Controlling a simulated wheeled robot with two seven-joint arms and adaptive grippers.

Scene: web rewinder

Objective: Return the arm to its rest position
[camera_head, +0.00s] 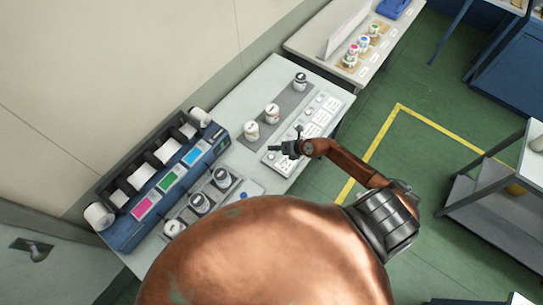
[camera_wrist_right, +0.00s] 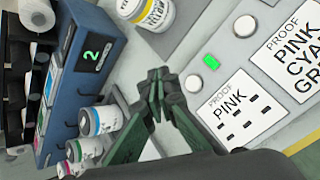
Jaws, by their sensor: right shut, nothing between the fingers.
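My right arm (camera_head: 345,160) is copper-coloured and reaches in from the right over the pale worktable (camera_head: 232,108). Its dark right gripper (camera_head: 278,149) is above the table near the panel with cards and buttons. In the right wrist view the dark green fingers of the right gripper (camera_wrist_right: 158,75) are together, with nothing between them. A jar with a yellow label (camera_wrist_right: 153,12) stands beyond the fingertips. A card reading PROOF PINK (camera_wrist_right: 233,108) lies to their right. My left gripper is not in view.
A blue machine (camera_head: 128,232) with rolls and coloured screens stands left of the gripper. Several jars stand on grey strips, including one (camera_head: 272,112) near the gripper. A second table (camera_head: 310,42) is at the back. Green floor (camera_head: 425,150) and a grey cart (camera_head: 490,205) lie right.

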